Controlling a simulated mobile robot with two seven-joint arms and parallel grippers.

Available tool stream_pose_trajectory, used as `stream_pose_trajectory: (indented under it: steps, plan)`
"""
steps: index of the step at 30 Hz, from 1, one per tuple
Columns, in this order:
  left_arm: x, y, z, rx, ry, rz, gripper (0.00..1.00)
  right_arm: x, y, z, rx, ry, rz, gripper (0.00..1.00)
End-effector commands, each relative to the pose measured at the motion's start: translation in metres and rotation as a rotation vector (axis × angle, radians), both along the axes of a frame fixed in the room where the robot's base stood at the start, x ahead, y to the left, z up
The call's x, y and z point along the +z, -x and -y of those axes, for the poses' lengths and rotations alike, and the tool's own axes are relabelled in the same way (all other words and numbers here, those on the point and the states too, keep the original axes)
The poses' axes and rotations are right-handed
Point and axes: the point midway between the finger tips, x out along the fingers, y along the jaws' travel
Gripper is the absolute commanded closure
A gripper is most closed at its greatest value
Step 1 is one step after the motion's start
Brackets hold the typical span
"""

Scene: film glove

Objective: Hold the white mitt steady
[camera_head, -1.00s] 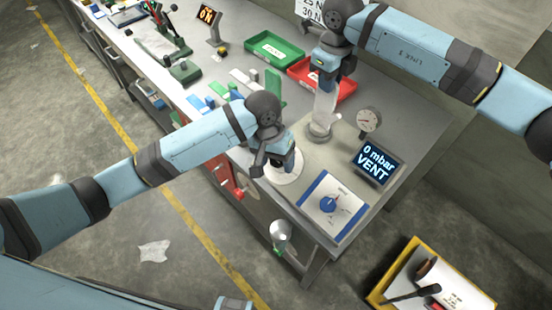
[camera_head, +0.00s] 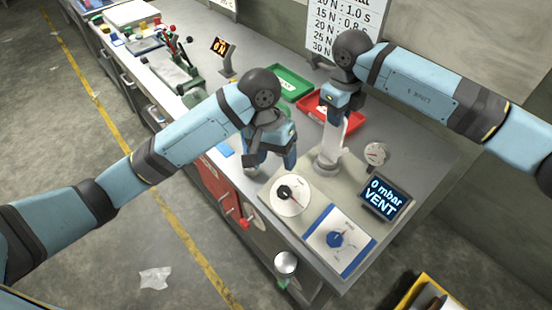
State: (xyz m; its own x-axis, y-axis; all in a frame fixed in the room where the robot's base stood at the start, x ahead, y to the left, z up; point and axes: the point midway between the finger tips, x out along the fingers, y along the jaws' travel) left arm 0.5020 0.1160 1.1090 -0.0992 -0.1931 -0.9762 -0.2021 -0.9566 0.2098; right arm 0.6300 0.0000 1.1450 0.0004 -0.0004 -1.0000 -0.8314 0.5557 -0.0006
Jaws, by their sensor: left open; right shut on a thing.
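The white mitt (camera_head: 332,135) stands upright on a round pale base on the bench, at the middle right of the head view. My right gripper (camera_head: 338,114) comes down from above and is shut on the upper part of the mitt, hiding its top. My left gripper (camera_head: 271,166) is open and empty, to the left of the mitt and apart from it. It is low over the bench, just behind a white round dial with a black knob (camera_head: 291,194).
A blue-edged panel with a blue knob (camera_head: 335,239) lies at the front. A display reading "0 mbar VENT" (camera_head: 384,197) and a gauge (camera_head: 376,154) stand to the right. Red (camera_head: 352,116) and green (camera_head: 289,83) trays lie behind. A display (camera_head: 220,46) stands further left.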

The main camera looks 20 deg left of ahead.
Motion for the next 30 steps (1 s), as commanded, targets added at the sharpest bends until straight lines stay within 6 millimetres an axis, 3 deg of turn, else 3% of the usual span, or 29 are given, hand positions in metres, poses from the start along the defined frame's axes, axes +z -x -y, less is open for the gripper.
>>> stream_pose_trajectory:
  steps: [5,6,9,20,30]
  plan:
    - [0.0,0.0,0.0,0.0,0.0,0.0,0.35,0.0,0.0,0.0,0.0,-0.001,0.001,1.0]
    - [0.0,0.0,0.0,0.0,0.0,0.0,0.35,0.0,0.0,0.0,0.0,-0.001,0.001,0.79]
    - [0.0,0.0,0.0,0.0,0.0,0.0,0.35,0.0,0.0,0.0,0.0,-0.001,0.001,0.58]
    - [0.0,0.0,0.0,0.0,0.0,0.0,0.35,0.007,0.0,0.0,0.0,-0.001,0.002,0.58]
    - [-0.001,0.0,0.0,0.0,0.0,0.0,0.35,0.072,-0.001,0.0,0.001,-0.001,0.004,0.58]
